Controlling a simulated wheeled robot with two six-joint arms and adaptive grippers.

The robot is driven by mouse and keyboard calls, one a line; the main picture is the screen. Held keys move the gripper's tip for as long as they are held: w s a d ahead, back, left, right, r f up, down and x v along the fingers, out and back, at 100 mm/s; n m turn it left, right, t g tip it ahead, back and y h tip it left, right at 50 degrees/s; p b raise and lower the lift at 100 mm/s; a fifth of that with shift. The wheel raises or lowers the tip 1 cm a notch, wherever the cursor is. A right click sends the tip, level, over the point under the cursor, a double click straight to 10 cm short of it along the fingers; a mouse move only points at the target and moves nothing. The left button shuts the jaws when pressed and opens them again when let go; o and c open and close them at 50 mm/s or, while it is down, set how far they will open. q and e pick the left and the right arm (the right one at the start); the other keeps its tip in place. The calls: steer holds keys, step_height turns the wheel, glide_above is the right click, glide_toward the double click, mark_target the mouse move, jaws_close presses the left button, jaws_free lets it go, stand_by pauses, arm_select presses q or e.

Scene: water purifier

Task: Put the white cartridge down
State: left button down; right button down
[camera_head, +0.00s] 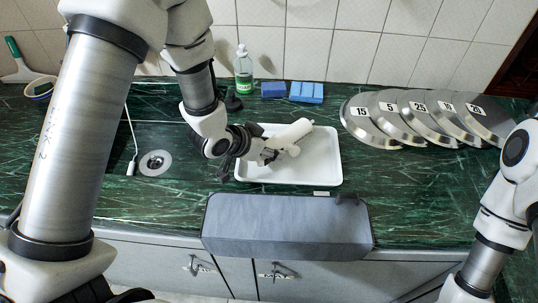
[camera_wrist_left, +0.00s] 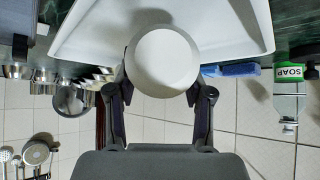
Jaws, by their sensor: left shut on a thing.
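The white cartridge (camera_head: 293,132) is a pale cylinder, seen over the white tray (camera_head: 318,172) in the head view. My left gripper (camera_head: 268,155) is shut on the cartridge, which lies tilted across the view, its far end pointing up and right. In the left wrist view the cartridge's round end (camera_wrist_left: 162,62) faces the camera, between the two fingers, with the tray (camera_wrist_left: 235,45) beyond it. Whether the cartridge touches the tray cannot be told. My right arm shows at the right edge of the head view, but its gripper is out of view.
A grey box-like housing (camera_head: 287,228) stands in front of the tray. A green soap bottle (camera_head: 243,75) and blue sponges (camera_head: 305,92) are behind it. Several numbered metal lids (camera_head: 430,112) lean at the right. A sink drain (camera_head: 155,163) is at the left.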

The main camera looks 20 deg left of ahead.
arm_select(q)
step_height(320, 180, down, 3)
steer(key=shift+s+r, duration=0.1)
steer(key=shift+s, duration=0.05)
steer(key=shift+f, duration=0.2)
steer(key=shift+c, duration=2.3)
jaws_free()
steer(key=shift+r, duration=0.1)
steer(key=shift+s+a+r, duration=0.15)
steer(key=shift+s+r, duration=0.05)
steer(key=shift+r, duration=0.05)
steer(key=p+v, duration=0.4)
steer(key=v, duration=0.7)
